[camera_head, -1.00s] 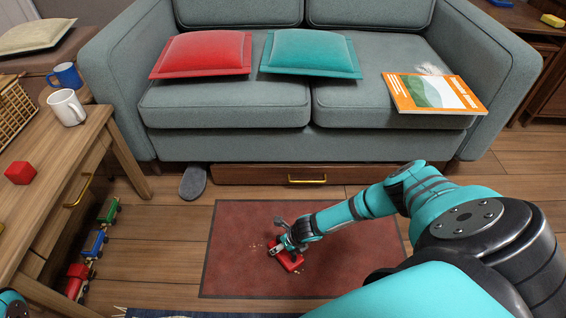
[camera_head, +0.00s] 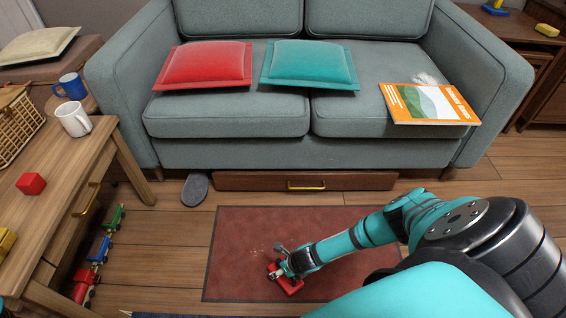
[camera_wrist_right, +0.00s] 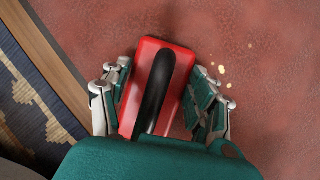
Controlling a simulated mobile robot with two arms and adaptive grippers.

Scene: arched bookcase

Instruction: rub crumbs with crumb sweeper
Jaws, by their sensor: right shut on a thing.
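The crumb sweeper (camera_head: 290,285) is red with a black arched handle and rests on the dark red mat (camera_head: 235,235). It also shows in the right wrist view (camera_wrist_right: 143,62). My right gripper (camera_head: 281,268) is shut on the sweeper, its fingers on both sides of it in the wrist view (camera_wrist_right: 157,98). Pale crumbs (camera_head: 258,251) lie on the mat just beyond the sweeper, and several crumbs (camera_wrist_right: 226,80) lie to its right in the wrist view, apart from it. My left gripper is not in view.
A grey sofa (camera_head: 230,115) with a drawer below stands behind the mat. A grey slipper (camera_head: 195,189) lies on the floor near the sofa. A toy train (camera_head: 98,250) stands left of the mat, beside a wooden table (camera_head: 75,160). A patterned blue rug (camera_wrist_right: 30,105) shows in the wrist view.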

